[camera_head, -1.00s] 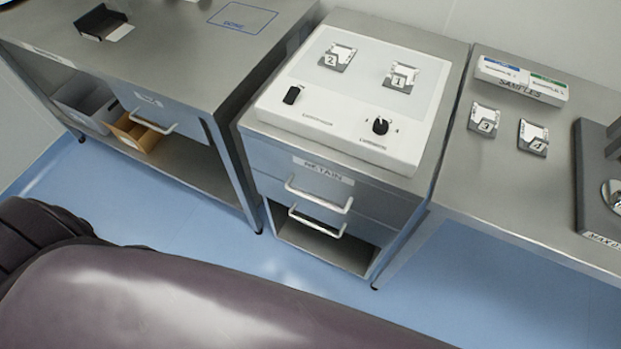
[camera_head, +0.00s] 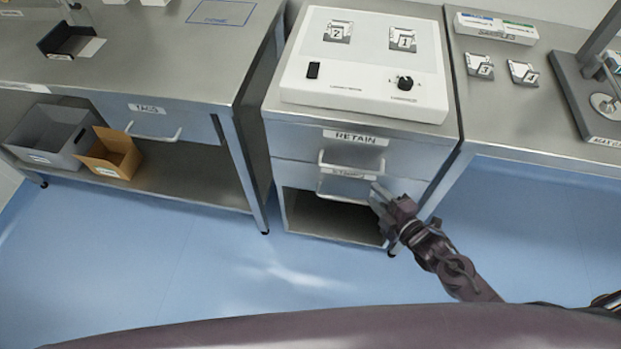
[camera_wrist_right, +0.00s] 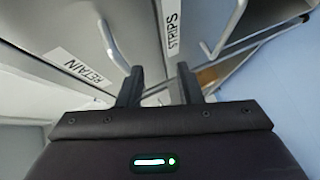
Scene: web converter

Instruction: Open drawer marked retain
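The drawer marked RETAIN (camera_head: 300,143) is the top drawer of the middle cabinet and looks shut. Its pale bar handle (camera_head: 349,170) sits below the label. In the right wrist view the RETAIN label (camera_wrist_right: 83,68) and the curved handle (camera_wrist_right: 111,46) are at the left. My right gripper (camera_head: 376,192) is in front of the cabinet, just right of and below that handle. In the right wrist view its two fingers (camera_wrist_right: 157,84) are apart with nothing between them. The handle is beside the left finger, not between the fingers. My left gripper is not in view.
A drawer marked STRIPS (camera_wrist_right: 172,28) lies directly below, with its own handle (camera_wrist_right: 221,42), and an open shelf (camera_head: 325,215) is under it. A TAGS drawer (camera_head: 165,120) is in the left bench. Blue floor (camera_head: 190,260) is clear in front.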

